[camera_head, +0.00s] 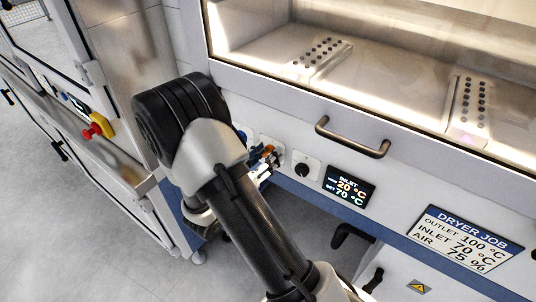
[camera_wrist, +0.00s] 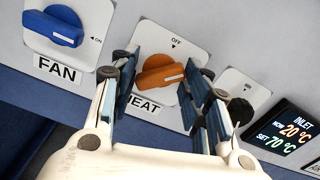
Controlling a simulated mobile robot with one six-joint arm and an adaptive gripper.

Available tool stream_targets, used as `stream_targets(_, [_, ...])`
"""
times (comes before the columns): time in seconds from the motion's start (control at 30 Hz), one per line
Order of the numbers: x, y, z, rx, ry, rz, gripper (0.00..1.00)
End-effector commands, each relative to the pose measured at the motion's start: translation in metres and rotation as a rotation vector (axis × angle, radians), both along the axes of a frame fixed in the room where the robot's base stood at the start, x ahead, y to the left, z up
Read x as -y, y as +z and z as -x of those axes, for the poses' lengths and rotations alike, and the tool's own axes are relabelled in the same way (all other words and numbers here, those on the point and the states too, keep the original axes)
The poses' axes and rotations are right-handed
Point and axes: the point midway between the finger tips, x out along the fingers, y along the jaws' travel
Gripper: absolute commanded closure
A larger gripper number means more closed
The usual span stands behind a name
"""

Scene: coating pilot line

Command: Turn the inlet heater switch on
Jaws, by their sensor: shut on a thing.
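The inlet heater switch (camera_wrist: 158,74) is an orange rotary knob on a white plate, with a HEAT label below and an OFF mark above. Its white pointer line points to the right in the wrist view, away from OFF. Any mark on its right is hidden behind a finger. My gripper (camera_wrist: 166,82) is shut on the knob, with a finger on its left and one on its right. In the head view my gripper (camera_head: 266,164) is at the panel, and my arm hides much of this area.
A blue FAN knob (camera_wrist: 54,27) is left of the heater switch, its line towards ON. A black knob (camera_head: 302,170) is to the right. The inlet display (camera_head: 348,188) reads now 20 °C, set 70 °C. A DRYER JOB sign (camera_head: 464,240) and a handle (camera_head: 352,142) are further right.

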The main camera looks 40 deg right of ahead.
Motion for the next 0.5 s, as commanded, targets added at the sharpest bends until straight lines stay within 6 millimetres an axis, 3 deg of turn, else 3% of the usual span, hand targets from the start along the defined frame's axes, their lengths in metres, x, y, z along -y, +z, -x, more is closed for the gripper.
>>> stream_targets(0.17, [-0.0001,-0.0025,-0.0005,0.137,0.000,-0.049,0.87])
stream_targets(0.5, [-0.0001,0.0002,-0.0003,0.622,0.000,-0.226,0.87])
